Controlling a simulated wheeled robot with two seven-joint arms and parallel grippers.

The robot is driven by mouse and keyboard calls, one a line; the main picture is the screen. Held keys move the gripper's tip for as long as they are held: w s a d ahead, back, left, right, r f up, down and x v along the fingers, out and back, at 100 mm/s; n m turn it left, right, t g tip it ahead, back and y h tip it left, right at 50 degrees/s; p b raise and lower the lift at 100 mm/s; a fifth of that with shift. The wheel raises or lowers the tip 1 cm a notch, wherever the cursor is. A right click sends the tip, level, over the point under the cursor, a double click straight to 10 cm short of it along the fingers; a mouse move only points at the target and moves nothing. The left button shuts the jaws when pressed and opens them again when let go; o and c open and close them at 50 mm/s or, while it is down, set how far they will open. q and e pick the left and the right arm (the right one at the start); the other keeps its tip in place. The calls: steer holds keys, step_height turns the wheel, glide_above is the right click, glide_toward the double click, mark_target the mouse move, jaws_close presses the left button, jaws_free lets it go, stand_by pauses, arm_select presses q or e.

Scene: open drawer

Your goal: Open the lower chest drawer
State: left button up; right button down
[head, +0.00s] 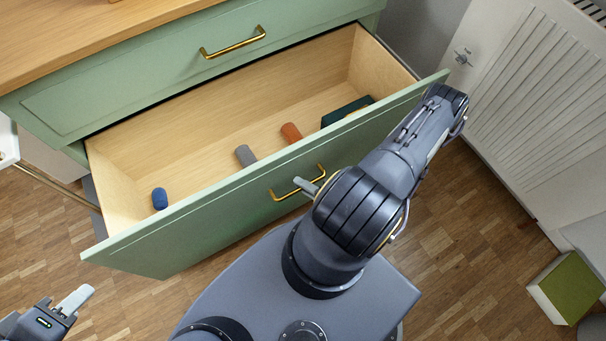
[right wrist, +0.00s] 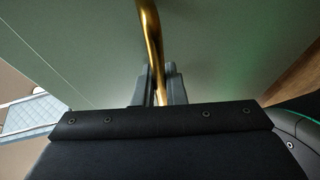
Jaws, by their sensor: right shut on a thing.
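The lower drawer (head: 150,238) of the green chest is pulled well out, and its wooden inside shows. Its brass handle (head: 281,194) is on the front panel. My right gripper (head: 307,186) is at this handle, partly hidden behind my right arm. In the right wrist view its two fingers (right wrist: 159,88) are shut on the brass handle (right wrist: 151,30), one on each side of it. My left gripper (head: 74,299) is at the lower left, over the floor and away from the chest. Whether its fingers are apart cannot be made out.
In the drawer lie a blue roll (head: 159,198), a grey roll (head: 245,155), an orange roll (head: 291,132) and a dark green box (head: 346,111). The upper drawer (head: 130,84) is shut. A white radiator (head: 540,90) stands at the right, with a green-topped box (head: 570,288) below it.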

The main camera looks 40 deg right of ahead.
steer(key=c, duration=1.5)
jaws_free()
steer(key=p+v, duration=0.2)
steer(key=v, duration=0.5)
steer(key=shift+s, duration=0.4)
steer(key=shift+s+d, duration=0.1)
steer(key=shift+d, duration=0.05)
